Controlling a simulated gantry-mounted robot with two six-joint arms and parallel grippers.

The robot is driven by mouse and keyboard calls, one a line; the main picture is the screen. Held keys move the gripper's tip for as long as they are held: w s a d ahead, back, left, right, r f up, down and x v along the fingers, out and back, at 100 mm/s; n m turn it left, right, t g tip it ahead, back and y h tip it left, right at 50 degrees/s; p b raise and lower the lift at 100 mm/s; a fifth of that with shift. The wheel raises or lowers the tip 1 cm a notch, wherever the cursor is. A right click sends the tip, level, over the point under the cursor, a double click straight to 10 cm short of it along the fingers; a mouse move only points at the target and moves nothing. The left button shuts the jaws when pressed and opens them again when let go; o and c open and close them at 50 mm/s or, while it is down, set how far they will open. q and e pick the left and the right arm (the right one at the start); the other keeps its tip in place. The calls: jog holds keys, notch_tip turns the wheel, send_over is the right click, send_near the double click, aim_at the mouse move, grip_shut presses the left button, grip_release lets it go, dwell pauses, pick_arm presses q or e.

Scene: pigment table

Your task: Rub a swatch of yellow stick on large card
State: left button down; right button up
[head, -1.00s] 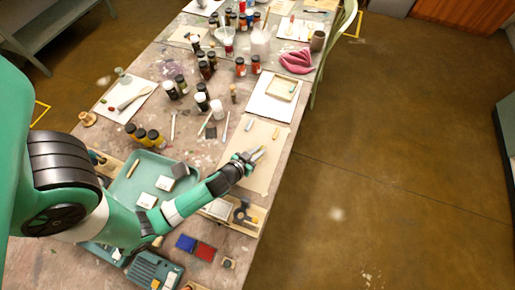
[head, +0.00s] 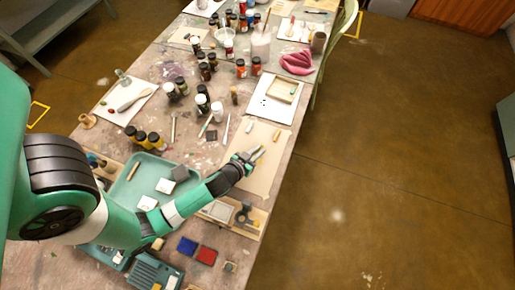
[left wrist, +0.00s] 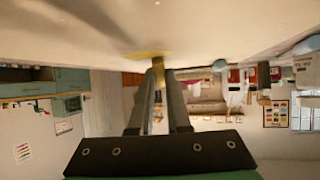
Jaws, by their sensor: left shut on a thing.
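The large card (head: 272,170) is a tan sheet on the table near its right edge. My left gripper (head: 257,156) is low over the middle of the card. In the left wrist view, its fingers (left wrist: 163,75) are shut on a short yellow stick (left wrist: 158,64). The stick's end meets the pale card surface (left wrist: 220,25), with a yellow smear (left wrist: 148,54) beside the contact. The head view is too small to show the held stick or the smear clearly. My right gripper is out of view.
A small ochre stick (head: 277,134) and a pale stick (head: 249,126) lie on the card's far part. A white sheet with a small tray (head: 284,91) lies beyond. Dark-capped jars (head: 202,104) stand to the left. A green tray (head: 128,184) is under my arm.

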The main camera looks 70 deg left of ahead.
pick_arm(q)
jog(key=shift+s+a, duration=0.2)
jog(key=shift+a, duration=0.15)
jog(key=shift+s+a+r+p, duration=0.2)
jog(key=shift+a+p, duration=0.1)
jog(key=shift+p, duration=0.15)
jog(key=shift+d+r, duration=0.1)
jog(key=shift+r, duration=0.6)
jog(key=shift+w+d+r+p, duration=0.1)
jog(key=shift+d+r+p, duration=0.05)
jog(key=shift+r+p, duration=2.9)
jog(key=shift+r, duration=0.2)
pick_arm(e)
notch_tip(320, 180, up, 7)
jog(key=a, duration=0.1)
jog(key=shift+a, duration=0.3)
